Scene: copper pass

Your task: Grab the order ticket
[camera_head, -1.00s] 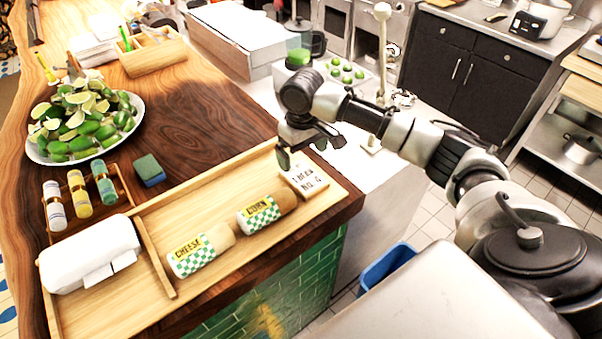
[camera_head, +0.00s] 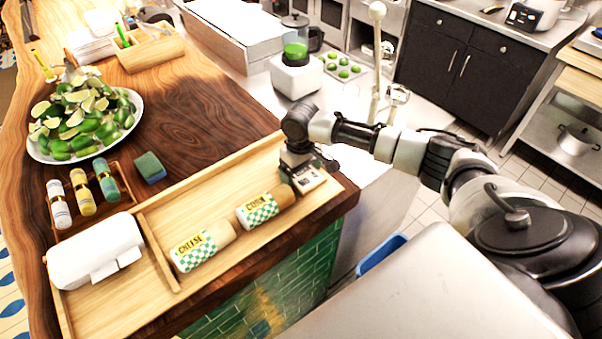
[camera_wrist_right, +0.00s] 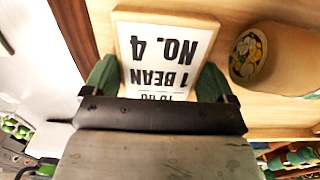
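The order ticket (camera_head: 308,181) is a white card on a light wooden backing, lying at the right end of the wooden tray (camera_head: 158,254). In the right wrist view the ticket (camera_wrist_right: 166,50) reads "1 BEAN NO. 4" upside down. My right gripper (camera_head: 300,176) is down at the ticket. Its two green fingers (camera_wrist_right: 156,72) stand apart, one at each side edge of the ticket; I cannot tell if they touch it. The palm hides the near end of the ticket. My left gripper is not in view.
Rolls labelled corn (camera_head: 263,209) and cheese (camera_head: 202,247) lie just left of the ticket. A white towel roll (camera_head: 95,250), several bottles (camera_head: 82,193), a sponge (camera_head: 150,167) and a lime plate (camera_head: 133,128) are further left. A blender (camera_head: 297,72) stands behind.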

